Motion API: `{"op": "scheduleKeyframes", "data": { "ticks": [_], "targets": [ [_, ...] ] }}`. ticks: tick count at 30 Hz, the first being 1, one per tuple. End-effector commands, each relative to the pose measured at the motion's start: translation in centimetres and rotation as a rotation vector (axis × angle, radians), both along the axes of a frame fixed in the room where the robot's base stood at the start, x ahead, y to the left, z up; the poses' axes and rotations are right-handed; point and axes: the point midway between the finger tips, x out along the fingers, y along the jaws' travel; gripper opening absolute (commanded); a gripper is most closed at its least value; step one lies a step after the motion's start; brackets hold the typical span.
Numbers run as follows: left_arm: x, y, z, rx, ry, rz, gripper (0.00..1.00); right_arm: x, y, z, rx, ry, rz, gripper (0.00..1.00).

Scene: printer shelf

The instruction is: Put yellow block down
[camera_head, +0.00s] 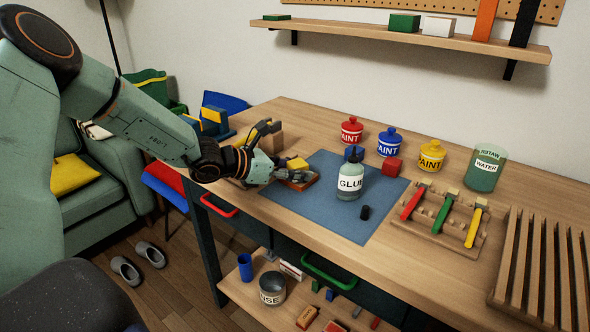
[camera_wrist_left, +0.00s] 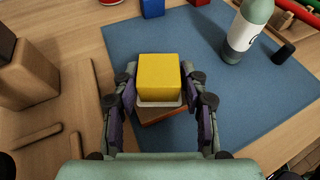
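The yellow block (camera_head: 297,163) is at the left edge of the blue mat (camera_head: 335,215). In the left wrist view the yellow block (camera_wrist_left: 159,78) sits upright on a thin white layer above a reddish-brown piece (camera_wrist_left: 162,115). My left gripper (camera_head: 283,156) is around the block, one finger on each side. In the left wrist view my left gripper (camera_wrist_left: 164,80) has its fingertips spread wider than the block, with a small gap visible on the right side. The block's underside is hidden. My right gripper is not in view.
A glue bottle (camera_head: 350,181) and a small black cylinder (camera_head: 365,213) stand on the mat. A red block (camera_head: 392,167), paint pots (camera_head: 431,156) and a tool rack (camera_head: 440,222) are to the right.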

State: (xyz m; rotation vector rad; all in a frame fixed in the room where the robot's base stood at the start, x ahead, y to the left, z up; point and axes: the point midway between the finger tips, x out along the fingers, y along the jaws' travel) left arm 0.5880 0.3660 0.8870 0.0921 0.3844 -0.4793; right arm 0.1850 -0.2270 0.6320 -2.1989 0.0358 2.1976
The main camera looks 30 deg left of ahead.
Motion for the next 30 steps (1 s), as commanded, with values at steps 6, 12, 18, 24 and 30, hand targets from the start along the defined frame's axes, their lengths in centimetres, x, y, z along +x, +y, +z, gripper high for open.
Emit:
{"op": "scheduleKeyframes", "data": {
  "ticks": [6, 12, 18, 24, 30],
  "targets": [
    [0.0, 0.0, -0.1, 0.001, 0.004, 0.0, 0.59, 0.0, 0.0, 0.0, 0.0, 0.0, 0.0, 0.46],
    [0.0, 0.0, -0.1, 0.001, 0.003, 0.0, 0.59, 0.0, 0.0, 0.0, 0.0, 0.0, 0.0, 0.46],
    [-0.1, 0.1, 0.7, 0.0, 0.002, 0.002, 0.59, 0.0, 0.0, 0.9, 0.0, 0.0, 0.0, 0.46],
    [-1.9, 1.0, 1.6, -0.005, 0.0, 0.004, 0.59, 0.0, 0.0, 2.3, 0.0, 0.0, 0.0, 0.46],
    [-3.6, 1.9, 2.5, -0.003, 0.001, 0.002, 0.59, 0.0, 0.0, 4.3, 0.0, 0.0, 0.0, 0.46]
  ]
}}
